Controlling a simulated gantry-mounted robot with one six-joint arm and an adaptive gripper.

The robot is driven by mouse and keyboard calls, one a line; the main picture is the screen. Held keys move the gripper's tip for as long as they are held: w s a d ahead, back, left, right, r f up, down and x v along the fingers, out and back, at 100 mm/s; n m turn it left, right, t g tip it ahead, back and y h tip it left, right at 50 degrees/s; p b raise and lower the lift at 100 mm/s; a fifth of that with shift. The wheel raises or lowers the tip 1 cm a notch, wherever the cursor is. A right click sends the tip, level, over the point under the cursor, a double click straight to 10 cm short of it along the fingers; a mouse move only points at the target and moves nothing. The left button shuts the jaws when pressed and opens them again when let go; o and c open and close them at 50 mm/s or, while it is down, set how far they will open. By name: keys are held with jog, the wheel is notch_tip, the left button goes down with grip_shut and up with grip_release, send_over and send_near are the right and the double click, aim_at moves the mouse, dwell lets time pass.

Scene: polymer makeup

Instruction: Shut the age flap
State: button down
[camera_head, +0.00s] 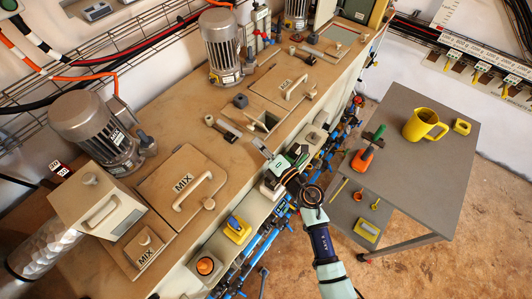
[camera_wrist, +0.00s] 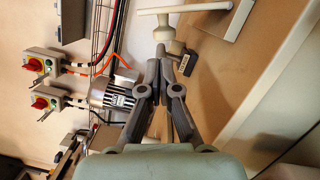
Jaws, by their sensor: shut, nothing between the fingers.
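My gripper (camera_head: 262,148) is above the front edge of the long tan bench top, in the middle of the head view. In the wrist view my gripper (camera_wrist: 162,52) has its fingers together with nothing between them. In the wrist view a pale T-shaped handle (camera_wrist: 168,22) and a dark block (camera_wrist: 181,62) lie close beyond the fingertips.
A large lid marked MIX (camera_head: 183,183) and a small flap (camera_head: 144,250) are at the near left, both closed. Motors (camera_head: 95,130) stand along the back.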

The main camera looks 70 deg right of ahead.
jog(key=shift+b+x, duration=0.3)
jog(key=shift+x, duration=1.65)
jog(key=shift+r, duration=0.15)
